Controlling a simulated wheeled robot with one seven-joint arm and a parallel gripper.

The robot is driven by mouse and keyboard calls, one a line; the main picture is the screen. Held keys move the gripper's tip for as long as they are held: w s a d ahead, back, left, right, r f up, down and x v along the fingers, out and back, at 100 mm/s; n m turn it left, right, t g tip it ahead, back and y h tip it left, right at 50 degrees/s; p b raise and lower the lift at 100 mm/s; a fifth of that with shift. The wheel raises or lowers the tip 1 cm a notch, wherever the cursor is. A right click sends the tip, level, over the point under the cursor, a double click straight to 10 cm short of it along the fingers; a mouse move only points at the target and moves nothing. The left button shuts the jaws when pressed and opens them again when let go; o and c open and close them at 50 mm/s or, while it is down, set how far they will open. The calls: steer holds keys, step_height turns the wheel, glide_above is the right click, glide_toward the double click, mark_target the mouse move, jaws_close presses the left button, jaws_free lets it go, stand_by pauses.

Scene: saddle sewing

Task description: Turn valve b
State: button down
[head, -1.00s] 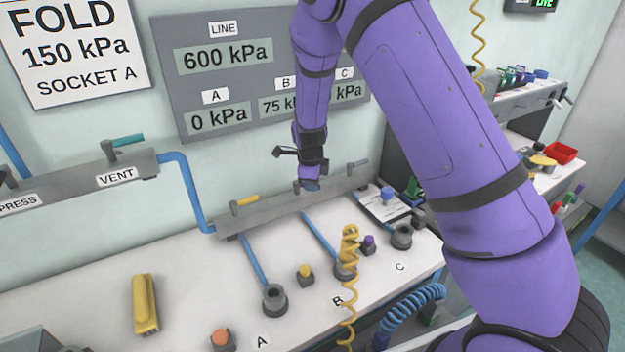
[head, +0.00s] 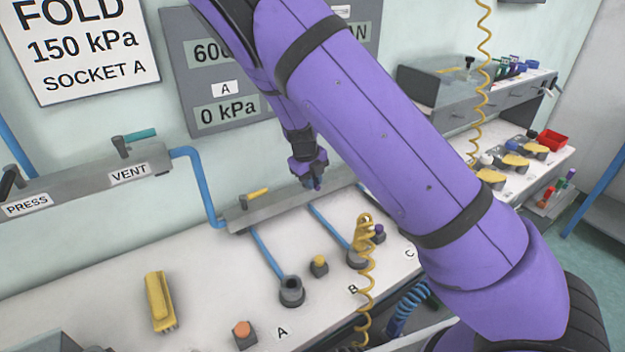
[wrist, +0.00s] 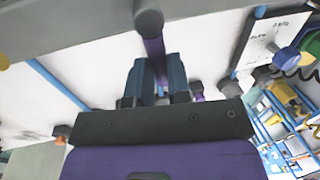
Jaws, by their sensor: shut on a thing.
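Valve b has a grey stem (wrist: 148,22) and a purple bar handle (wrist: 154,46), clear in the wrist view. It sits on the grey manifold along the wall in the head view, mostly hidden there by my gripper (head: 312,180). In the wrist view my gripper (wrist: 155,72) has its two blue-grey fingers shut on the purple handle, one on each side. The handle runs from the stem down between the fingers. My arm hides the panel's B readout; the A readout (head: 228,113) shows 0 kPa.
Valve A's yellow handle (head: 258,193) is left of my gripper on the manifold (head: 240,220). Blue pipes run to sockets A (head: 291,290) and B (head: 357,258). A coiled yellow hose (head: 366,290) stands at B. A yellow tool (head: 159,302) lies on the bench.

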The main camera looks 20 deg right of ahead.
steer(key=shift+a+m, duration=0.15)
steer(key=shift+m, duration=0.25)
steer(key=c, duration=1.1)
jaws_free()
steer(key=shift+r, duration=0.1)
steer(key=shift+r, duration=0.4)
step_height(320, 180, up, 3)
steer(key=shift+f, duration=0.15)
steer(key=s, duration=0.5)
steer(key=s+r, duration=0.1)
steer(key=s, duration=1)
steer(key=shift+r, duration=0.15)
